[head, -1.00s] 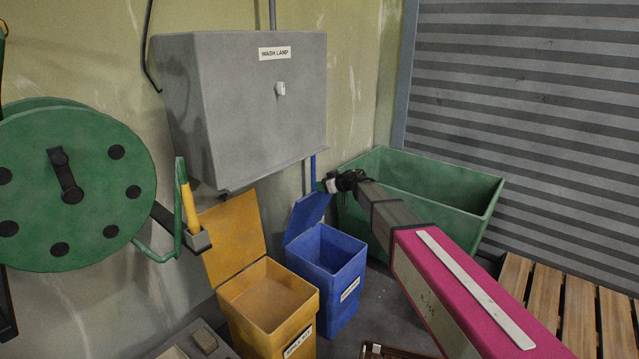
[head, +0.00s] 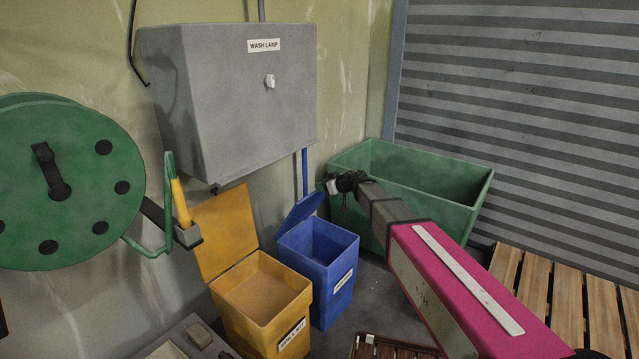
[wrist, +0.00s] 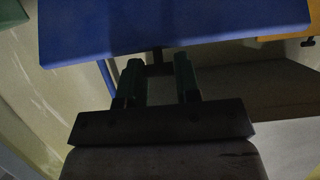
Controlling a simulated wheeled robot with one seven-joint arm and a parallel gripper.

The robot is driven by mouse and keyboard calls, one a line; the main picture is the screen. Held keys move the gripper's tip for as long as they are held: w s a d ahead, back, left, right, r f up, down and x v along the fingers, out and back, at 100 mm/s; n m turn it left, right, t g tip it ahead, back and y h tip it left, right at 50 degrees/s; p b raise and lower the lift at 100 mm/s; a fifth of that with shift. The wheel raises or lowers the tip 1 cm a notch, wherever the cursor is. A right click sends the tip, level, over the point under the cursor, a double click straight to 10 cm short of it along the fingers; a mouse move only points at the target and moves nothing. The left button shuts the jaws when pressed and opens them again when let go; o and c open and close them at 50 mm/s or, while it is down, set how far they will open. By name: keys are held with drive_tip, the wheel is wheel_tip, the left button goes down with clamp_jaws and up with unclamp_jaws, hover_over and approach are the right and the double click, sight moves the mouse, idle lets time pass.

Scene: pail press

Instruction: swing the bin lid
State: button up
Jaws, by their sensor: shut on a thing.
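The blue bin (head: 318,262) stands on the floor by the wall. Its blue lid (head: 300,212) is raised, tilted up on the left side, and the bin's mouth is uncovered. My gripper (head: 330,184) is at the lid's upper edge. In the wrist view the lid (wrist: 170,25) spans the top of the picture. There my gripper (wrist: 159,72) has its two fingers on either side of a small dark tab at the lid's edge and is shut on it. The exact contact is dark and hard to see.
A yellow bin (head: 262,300) with its lid (head: 228,232) raised stands left of the blue bin. A green tub (head: 440,185) is behind my arm. A grey box (head: 235,95) marked WASH LAMP hangs above. A green reel (head: 75,215) is left; a wooden pallet (head: 567,300) is right.

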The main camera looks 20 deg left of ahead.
drive_tip(key=shift+s+d+f, duration=0.4)
drive_tip(key=shift+d+f, duration=0.35)
drive_tip(key=shift+d, duration=0.15)
drive_tip(key=shift+s+d+f, duration=0.4)
drive_tip(key=shift+d+f, duration=0.3)
drive_tip(key=shift+d, duration=0.15)
drive_tip(key=shift+r, duration=0.1)
drive_tip(key=shift+s+d+f, duration=0.15)
drive_tip(key=shift+d+f, duration=0.15)
drive_tip(key=shift+d, duration=0.05)
drive_tip(key=s+d+f, duration=0.2)
drive_tip(key=d+f, duration=0.3)
drive_tip(key=f, duration=0.1)
drive_tip(key=shift+d+f, duration=0.1)
drive_tip(key=s+d+f, duration=0.1)
drive_tip(key=d+f, duration=0.2)
drive_tip(key=f, duration=0.5)
drive_tip(key=shift+s+d+f, duration=0.2)
drive_tip(key=shift+s+d, duration=0.1)
idle(0.3)
